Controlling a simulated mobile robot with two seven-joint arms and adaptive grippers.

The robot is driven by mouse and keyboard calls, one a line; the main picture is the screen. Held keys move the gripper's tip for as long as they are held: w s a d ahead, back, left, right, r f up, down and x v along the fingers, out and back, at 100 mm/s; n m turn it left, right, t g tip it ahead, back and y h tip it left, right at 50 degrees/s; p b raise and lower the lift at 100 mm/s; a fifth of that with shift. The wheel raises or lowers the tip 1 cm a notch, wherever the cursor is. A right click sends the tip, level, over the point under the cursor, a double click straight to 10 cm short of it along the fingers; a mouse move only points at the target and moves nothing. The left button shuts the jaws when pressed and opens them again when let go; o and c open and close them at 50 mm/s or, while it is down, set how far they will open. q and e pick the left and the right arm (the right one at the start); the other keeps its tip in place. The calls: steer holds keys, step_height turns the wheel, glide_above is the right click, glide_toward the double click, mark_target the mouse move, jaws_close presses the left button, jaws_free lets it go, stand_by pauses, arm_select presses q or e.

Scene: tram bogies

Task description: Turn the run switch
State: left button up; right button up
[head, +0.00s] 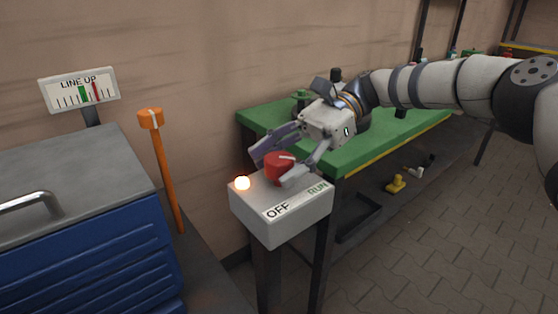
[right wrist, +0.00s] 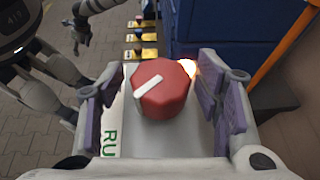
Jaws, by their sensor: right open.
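The run switch is a red knob (head: 279,168) with a white pointer mark, on top of a pale grey box (head: 285,228) lettered OFF and RUN. In the right wrist view the knob (right wrist: 163,92) fills the middle, its white mark slanting from lower left to upper right. My right gripper (head: 278,163) is open, one finger on each side of the knob. Gaps show between knob and fingers in the right wrist view (right wrist: 160,100). A small lamp (head: 242,183) glows orange beside the knob. What looks like my left gripper (right wrist: 78,36) is small at the upper left there; its jaws are unclear.
A green-topped bench (head: 395,135) stands behind the switch box. An orange-topped lever (head: 160,165) and a blue cabinet (head: 80,240) are to the left. A LINE UP gauge (head: 80,90) stands behind the cabinet. Open paved floor (head: 440,250) lies at right.

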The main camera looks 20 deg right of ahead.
steer(key=v, duration=0.6)
steer(key=shift+w+d, duration=0.2)
steer(key=shift+d, duration=0.1)
steer(key=shift+d+r, duration=0.2)
steer(key=shift+d, duration=0.2)
